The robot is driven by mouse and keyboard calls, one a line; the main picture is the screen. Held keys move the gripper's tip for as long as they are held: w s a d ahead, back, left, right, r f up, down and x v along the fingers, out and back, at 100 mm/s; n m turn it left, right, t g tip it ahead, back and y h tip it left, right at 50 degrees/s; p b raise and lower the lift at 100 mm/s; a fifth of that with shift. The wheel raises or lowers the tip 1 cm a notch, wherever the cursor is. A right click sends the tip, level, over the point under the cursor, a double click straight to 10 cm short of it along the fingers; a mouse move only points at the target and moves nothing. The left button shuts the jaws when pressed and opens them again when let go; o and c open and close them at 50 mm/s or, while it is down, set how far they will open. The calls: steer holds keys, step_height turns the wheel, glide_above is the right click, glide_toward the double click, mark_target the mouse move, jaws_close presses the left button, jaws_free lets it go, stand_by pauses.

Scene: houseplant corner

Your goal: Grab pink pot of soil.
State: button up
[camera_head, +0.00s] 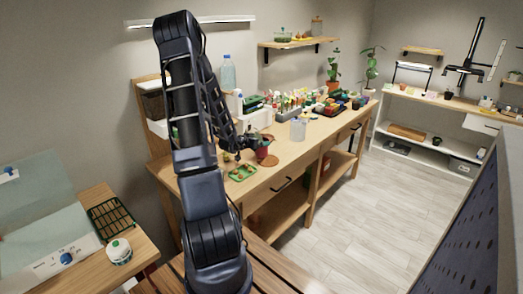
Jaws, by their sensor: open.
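A small reddish-pink pot (262,153) stands near the front edge of the long wooden workbench (295,150). It is small in the picture, and its dark contents are hard to make out. My gripper (243,156), dark and small in view, is low over the bench just left of the pot. It is open, and I see nothing held in it. My arm hides part of the bench behind it. I cannot tell whether a finger touches the pot.
A green tray (242,174) with small brown items lies in front of my gripper. A brown saucer (271,161) lies beside the pot. A white bin (258,117), a clear container (298,130) and several small pots stand behind. The floor (350,215) at right is clear.

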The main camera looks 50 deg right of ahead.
steer(key=shift+s+x, duration=0.15)
steer(key=shift+x, duration=1)
steer(key=shift+s+x, duration=0.1)
steer(key=shift+x, duration=1.05)
steer(key=shift+r, duration=0.1)
steer(key=c, duration=1.2)
steer(key=shift+o, duration=0.2)
